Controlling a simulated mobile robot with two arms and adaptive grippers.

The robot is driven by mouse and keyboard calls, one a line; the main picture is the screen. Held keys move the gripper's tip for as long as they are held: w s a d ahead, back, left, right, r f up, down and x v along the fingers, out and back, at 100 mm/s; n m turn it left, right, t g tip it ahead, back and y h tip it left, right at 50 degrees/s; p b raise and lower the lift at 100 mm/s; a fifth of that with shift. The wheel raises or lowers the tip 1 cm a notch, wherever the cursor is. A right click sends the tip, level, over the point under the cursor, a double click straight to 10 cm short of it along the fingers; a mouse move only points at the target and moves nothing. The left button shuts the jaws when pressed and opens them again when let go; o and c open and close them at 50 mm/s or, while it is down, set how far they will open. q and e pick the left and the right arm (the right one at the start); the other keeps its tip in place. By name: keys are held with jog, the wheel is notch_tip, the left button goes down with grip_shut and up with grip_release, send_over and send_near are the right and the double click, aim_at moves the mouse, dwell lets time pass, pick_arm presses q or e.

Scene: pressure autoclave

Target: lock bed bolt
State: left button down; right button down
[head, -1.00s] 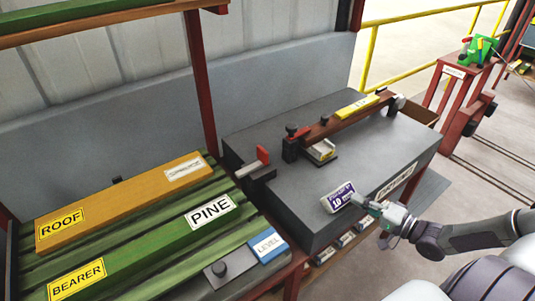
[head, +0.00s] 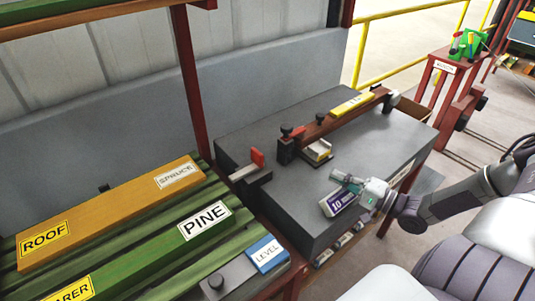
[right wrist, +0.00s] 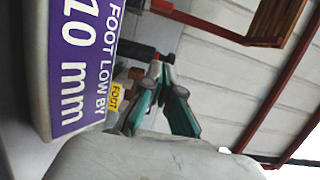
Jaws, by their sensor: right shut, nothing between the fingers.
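The bed is a dark grey slab (head: 310,205) on a red frame. At its left end sits a dark block with a pale bar and a red-handled lever (head: 257,158), which could be the bolt; I cannot tell if it is locked. My right gripper (head: 340,177) is shut and empty over the bed's front part, right of the red handle and well apart from it. In the right wrist view its fingertips (right wrist: 160,66) meet. A purple and white "FOOT LOW BY 10 mm" sign (head: 338,203) stands close beside it, large in the right wrist view (right wrist: 78,75). My left gripper is not in view.
A brown beam (head: 345,115) with black knobs and a yellow label lies along the bed's back. A small block with a yellow tag (head: 317,151) sits before it. Green and orange timbers (head: 110,212) fill the left rack. A "LEVEL" block (head: 266,254) lies at the front.

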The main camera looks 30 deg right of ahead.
jog(key=b+x, duration=0.4)
jog(key=x, duration=1.6)
jog(key=shift+d+r, duration=0.1)
jog(key=a+p, duration=0.1)
jog(key=a, duration=0.2)
jog(key=shift+s+a, duration=0.1)
jog(key=shift+a, duration=0.2)
jog(key=shift+a+p, duration=0.2)
jog(key=shift+p, duration=0.1)
